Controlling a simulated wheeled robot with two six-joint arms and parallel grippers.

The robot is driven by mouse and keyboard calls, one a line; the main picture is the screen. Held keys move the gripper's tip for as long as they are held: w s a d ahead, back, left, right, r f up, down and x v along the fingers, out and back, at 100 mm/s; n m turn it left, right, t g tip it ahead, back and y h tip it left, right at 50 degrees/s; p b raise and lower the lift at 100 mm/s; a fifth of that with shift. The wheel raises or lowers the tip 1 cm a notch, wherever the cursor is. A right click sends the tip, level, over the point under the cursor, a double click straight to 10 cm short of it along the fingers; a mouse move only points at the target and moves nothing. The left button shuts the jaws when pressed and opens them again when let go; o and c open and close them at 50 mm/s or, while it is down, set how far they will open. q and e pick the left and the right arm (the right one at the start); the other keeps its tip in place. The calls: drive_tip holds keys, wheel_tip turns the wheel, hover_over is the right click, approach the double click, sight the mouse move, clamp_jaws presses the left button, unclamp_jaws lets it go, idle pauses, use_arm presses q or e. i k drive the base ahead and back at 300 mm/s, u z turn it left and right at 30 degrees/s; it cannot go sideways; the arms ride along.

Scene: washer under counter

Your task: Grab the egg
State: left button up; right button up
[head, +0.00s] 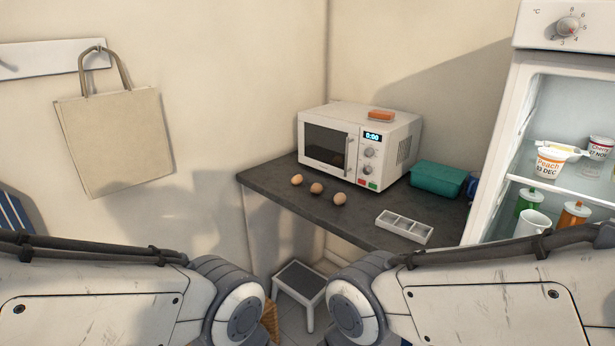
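Three brown eggs lie in a loose row on the dark counter in front of the microwave: a left egg (297,180), a middle egg (316,188) and a right egg (340,199). They are apart from one another. Both of my arms show at the bottom of the head view, well short of the counter. Neither gripper is in view.
The dark counter (370,226) holds a white microwave (325,146), a white compartment tray (404,226) and a teal container (437,179). An open fridge (545,100) stands at right. A step stool (300,281) is below. Bare counter lies between eggs and tray.

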sight(298, 179)
drive_tip(key=i, duration=1.8)
drive_tip(key=u, duration=0.4)
